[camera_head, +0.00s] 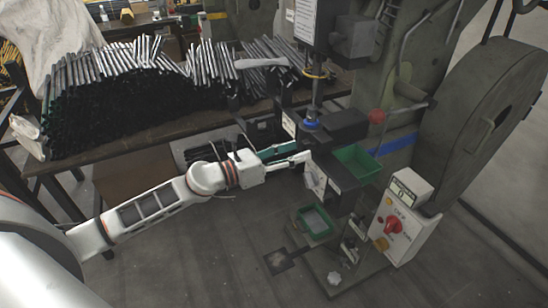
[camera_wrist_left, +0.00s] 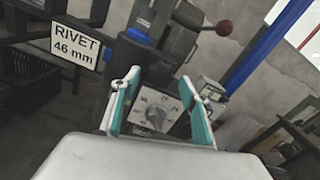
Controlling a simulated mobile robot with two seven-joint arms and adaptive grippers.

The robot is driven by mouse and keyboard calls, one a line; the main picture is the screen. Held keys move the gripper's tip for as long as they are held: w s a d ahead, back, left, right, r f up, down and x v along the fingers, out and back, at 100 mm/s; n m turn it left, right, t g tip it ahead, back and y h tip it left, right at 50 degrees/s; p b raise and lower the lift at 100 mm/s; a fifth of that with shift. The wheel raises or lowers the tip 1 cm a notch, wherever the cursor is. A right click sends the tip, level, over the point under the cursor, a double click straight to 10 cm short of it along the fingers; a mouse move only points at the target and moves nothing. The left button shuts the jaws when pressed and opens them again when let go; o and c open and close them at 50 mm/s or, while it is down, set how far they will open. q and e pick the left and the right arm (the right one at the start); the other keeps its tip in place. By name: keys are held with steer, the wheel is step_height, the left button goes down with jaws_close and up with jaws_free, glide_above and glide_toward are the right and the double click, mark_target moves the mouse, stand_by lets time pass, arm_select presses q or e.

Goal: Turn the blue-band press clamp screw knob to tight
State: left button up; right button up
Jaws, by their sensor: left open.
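The blue-band press (camera_head: 398,143) stands right of centre in the head view, and its blue band also shows in the left wrist view (camera_wrist_left: 250,60). A white dial plate (camera_wrist_left: 165,108) with a dark knob (camera_wrist_left: 152,113) faces the left wrist camera. The plate also shows side-on in the head view (camera_head: 315,180). My left gripper (camera_head: 303,151) is open, with its white and teal fingers level beside the press front. In the left wrist view, the fingers (camera_wrist_left: 159,78) frame the plate and knob from both sides. I cannot tell how far apart they are. My right gripper is not in view.
A red-ball lever (camera_head: 377,116) sticks out at the press. Green trays (camera_head: 356,165) stand near it. A control box with a red switch (camera_head: 393,224) is at lower right. A bench (camera_head: 140,135) holds many dark rods. A "RIVET 46 mm" sign (camera_wrist_left: 75,42) hangs left.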

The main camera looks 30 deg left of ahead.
arm_select(q)
steer(key=v, duration=1.1)
stand_by(0.3)
steer(key=s+d+f+m+g+y+p, duration=0.2)
steer(key=s+d+f+m+y, duration=0.2)
steer(key=s+f+m, duration=0.7)
steer(key=s+d+f+m+g+y+p, duration=0.1)
steer(key=s+d+f+m+y+p, duration=0.2)
steer(key=s+f+m, duration=0.8)
step_height(320, 180, down, 3)
steer(key=d+m+y, duration=0.1)
steer(key=d+m, duration=0.1)
steer(key=m, duration=1.1)
steer(key=shift+s+g+p, duration=0.3)
steer(key=shift+g+p, duration=0.05)
steer(key=shift+g, duration=0.05)
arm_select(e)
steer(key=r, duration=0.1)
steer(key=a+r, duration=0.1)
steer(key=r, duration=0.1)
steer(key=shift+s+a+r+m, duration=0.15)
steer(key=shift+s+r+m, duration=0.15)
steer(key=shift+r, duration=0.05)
arm_select(q)
steer(key=shift+r, duration=0.2)
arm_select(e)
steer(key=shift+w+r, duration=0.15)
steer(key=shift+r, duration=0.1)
